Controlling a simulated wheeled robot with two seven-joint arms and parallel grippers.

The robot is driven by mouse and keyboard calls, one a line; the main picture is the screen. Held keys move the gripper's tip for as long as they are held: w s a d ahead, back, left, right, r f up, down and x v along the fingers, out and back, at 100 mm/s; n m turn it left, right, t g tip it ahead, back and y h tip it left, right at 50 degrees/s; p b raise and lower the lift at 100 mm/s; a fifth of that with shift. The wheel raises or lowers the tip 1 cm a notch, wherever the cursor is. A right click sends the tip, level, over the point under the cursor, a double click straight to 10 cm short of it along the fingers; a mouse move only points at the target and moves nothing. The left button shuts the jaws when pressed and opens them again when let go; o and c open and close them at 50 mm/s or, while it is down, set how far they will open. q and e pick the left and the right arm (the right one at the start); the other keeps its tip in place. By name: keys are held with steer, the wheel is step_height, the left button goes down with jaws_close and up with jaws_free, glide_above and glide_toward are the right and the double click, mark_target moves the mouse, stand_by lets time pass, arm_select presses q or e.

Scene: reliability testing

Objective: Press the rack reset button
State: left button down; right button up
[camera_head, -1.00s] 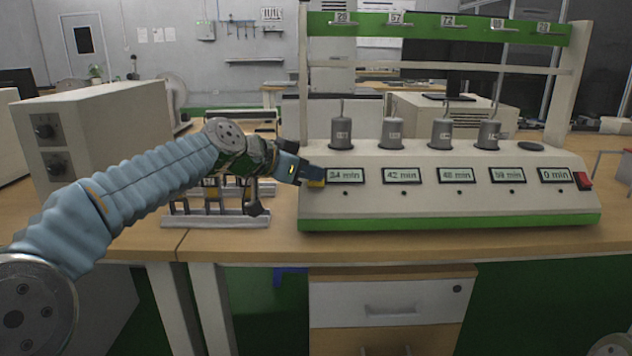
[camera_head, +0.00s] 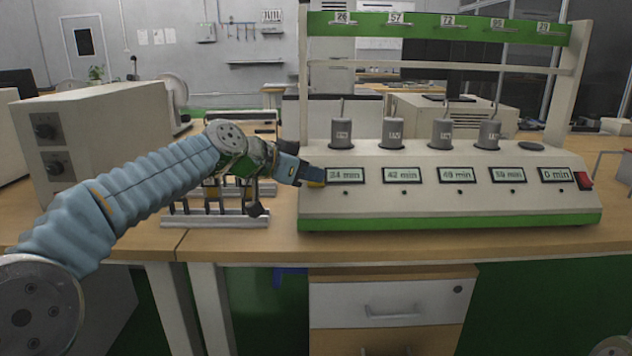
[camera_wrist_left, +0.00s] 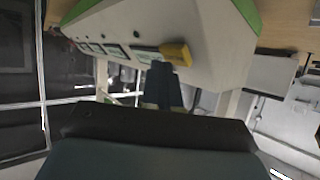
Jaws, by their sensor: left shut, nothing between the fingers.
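The rack (camera_head: 450,205) is a pale sloped console with a green base edge, several minute displays, and small dark round buttons (camera_head: 345,193) below them. A red rocker switch (camera_head: 584,181) sits at its right end. I cannot tell which control is the reset button. My left gripper (camera_head: 314,177) is shut and empty, its tip at the console's left end beside the first display (camera_head: 344,175). In the left wrist view its dark fingers (camera_wrist_left: 160,75) point at the console face, near a yellow piece (camera_wrist_left: 177,52); whether they touch is unclear. My right gripper is out of view.
Grey cylinders (camera_head: 341,133) with hooks stand on the console top under a green overhead bar (camera_head: 440,27). A small metal rack (camera_head: 215,218) stands left of the console, under my arm. A beige box with knobs (camera_head: 95,130) stands farther left. Bench is clear in front.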

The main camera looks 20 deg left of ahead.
arm_select(q)
steer(key=shift+w+a+f, duration=0.1)
steer(key=shift+w+f, duration=0.15)
steer(key=shift+f, duration=0.05)
stand_by(0.4)
steer(key=shift+r, duration=0.1)
steer(key=shift+s+r, duration=0.5)
steer(key=shift+s, duration=0.05)
steer(key=shift+d+r, duration=0.1)
steer(key=shift+d, duration=0.1)
steer(key=s+r, duration=0.1)
steer(key=s+d+r+p, duration=0.1)
steer(key=s+r, duration=0.1)
steer(key=shift+s+r, duration=0.1)
steer(key=shift+r, duration=0.15)
stand_by(0.3)
stand_by(0.5)
